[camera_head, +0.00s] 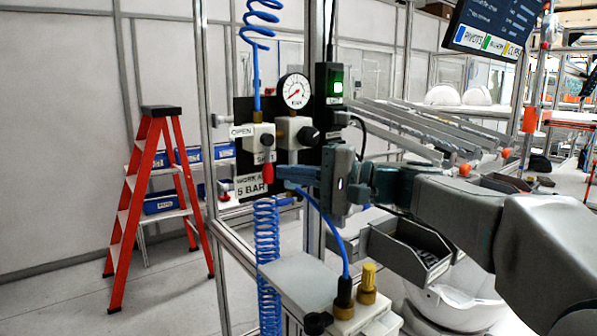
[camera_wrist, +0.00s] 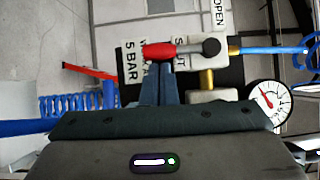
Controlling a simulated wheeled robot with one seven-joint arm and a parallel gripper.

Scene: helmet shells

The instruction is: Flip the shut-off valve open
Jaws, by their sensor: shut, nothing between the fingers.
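The shut-off valve (camera_head: 258,137) is a pale block on a black panel. Its lever has a red grip (camera_head: 267,173) pointing straight down, past the SHUT label (camera_head: 264,157); the OPEN label (camera_head: 241,131) is at upper left. In the wrist view the red grip (camera_wrist: 174,50) lies sideways, with its dark pivot (camera_wrist: 211,47) at right. My gripper (camera_head: 284,172) is shut and empty, just right of the grip's lower part. In the wrist view my fingertips (camera_wrist: 159,68) meet the grip's edge. I cannot tell whether they touch it.
A pressure gauge (camera_head: 294,91) and a black box with a green light (camera_head: 334,84) are close above my gripper. A coiled blue hose (camera_head: 267,250) hangs below the valve. A grey bin (camera_head: 410,250) is below my arm. A red ladder (camera_head: 160,200) stands far left.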

